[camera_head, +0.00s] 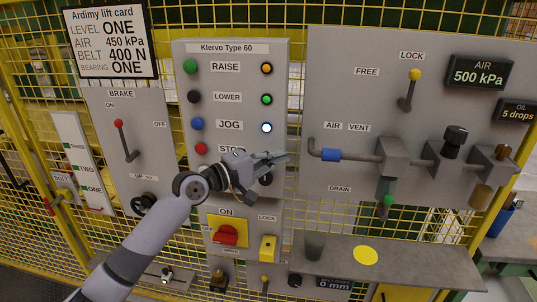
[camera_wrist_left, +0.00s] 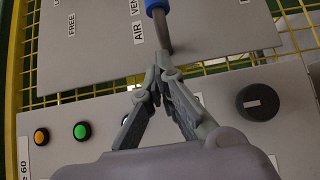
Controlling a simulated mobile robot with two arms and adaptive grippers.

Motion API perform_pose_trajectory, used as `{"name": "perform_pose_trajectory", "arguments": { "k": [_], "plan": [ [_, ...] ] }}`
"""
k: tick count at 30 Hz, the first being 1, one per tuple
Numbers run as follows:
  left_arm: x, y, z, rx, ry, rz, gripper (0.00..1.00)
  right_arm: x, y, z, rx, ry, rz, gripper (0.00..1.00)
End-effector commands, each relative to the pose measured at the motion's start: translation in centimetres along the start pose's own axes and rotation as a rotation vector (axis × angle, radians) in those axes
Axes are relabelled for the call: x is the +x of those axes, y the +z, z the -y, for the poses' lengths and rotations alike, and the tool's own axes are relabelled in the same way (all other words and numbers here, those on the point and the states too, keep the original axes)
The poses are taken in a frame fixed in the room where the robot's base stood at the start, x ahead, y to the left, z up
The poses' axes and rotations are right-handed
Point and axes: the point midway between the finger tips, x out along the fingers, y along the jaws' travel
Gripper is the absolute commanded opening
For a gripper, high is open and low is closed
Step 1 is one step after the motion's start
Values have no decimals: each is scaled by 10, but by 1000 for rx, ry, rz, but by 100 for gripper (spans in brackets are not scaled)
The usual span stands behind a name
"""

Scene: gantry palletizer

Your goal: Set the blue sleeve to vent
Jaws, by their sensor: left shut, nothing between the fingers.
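The blue sleeve (camera_head: 331,155) sits on a grey horizontal pipe (camera_head: 360,157) on the right-hand panel, below the word AIR and left of below the word VENT (camera_head: 359,127). The sleeve also shows at the top edge of the left wrist view (camera_wrist_left: 157,4), partly cut off. My left gripper (camera_head: 286,157) is shut and empty, just left of the pipe's bent end and apart from the sleeve in the head view. In the left wrist view its fingertips (camera_wrist_left: 160,72) meet close to the pipe's bend. My right gripper is not in view.
The Klervo panel (camera_head: 230,83) with buttons and lamps stands behind my left arm. A black knob (camera_wrist_left: 258,102) is beside the gripper. Right of the sleeve are a valve body (camera_head: 392,150), black knob (camera_head: 455,138) and yellow-tipped LOCK lever (camera_head: 413,76). A grey shelf (camera_head: 420,262) lies below.

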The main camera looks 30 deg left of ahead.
Motion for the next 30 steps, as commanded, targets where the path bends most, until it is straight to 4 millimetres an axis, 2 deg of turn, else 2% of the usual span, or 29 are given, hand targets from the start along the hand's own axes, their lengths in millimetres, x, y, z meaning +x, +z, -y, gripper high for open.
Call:
{"name": "perform_pose_trajectory", "arguments": {
  "k": [1, 6, 12, 18, 30],
  "plan": [
    [12, 0, -6, -5, 3, 0, 0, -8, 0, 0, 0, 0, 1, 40],
    [48, 0, -5, -3, 2, 1, 0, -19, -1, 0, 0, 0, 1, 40],
    [68, 20, -4, -2, -1, 1, 0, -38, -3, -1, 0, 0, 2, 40],
    [75, 28, -1, 1, -1, 1, 0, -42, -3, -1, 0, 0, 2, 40],
    [76, 29, 0, 0, -1, 1, 0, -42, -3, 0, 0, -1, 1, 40]
  ]
}}
